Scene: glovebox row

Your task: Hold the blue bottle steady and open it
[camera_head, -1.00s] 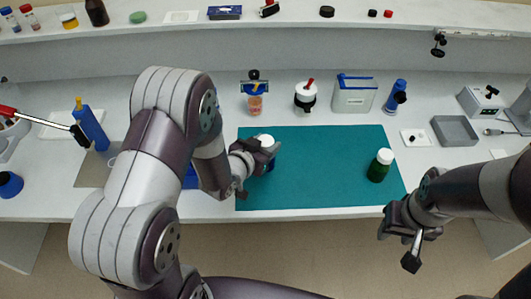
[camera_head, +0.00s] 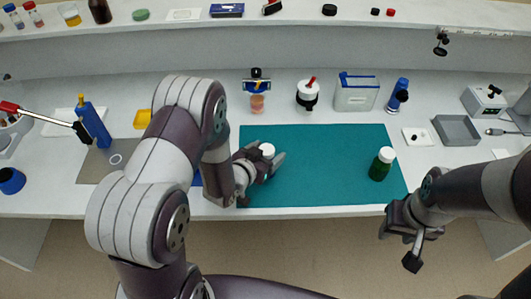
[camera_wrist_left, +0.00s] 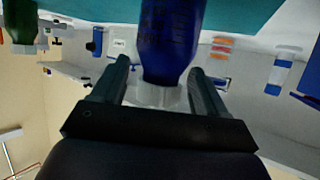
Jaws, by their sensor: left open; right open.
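The blue bottle stands on the teal mat (camera_head: 320,180). In the head view its white cap (camera_head: 267,150) shows above my left gripper (camera_head: 265,163), which hides most of its body. In the left wrist view the blue body (camera_wrist_left: 170,45) lies between the two fingers, with the pale cap (camera_wrist_left: 155,96) towards the palm. Gaps show on both sides, so the left gripper is open around the bottle and not clamped.
A green bottle with a white cap (camera_head: 381,165) stands at the mat's right side. Behind the mat stand a white jar (camera_head: 307,96), a clear box (camera_head: 355,95) and a blue bottle-like item (camera_head: 398,95). The mat's middle is clear.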

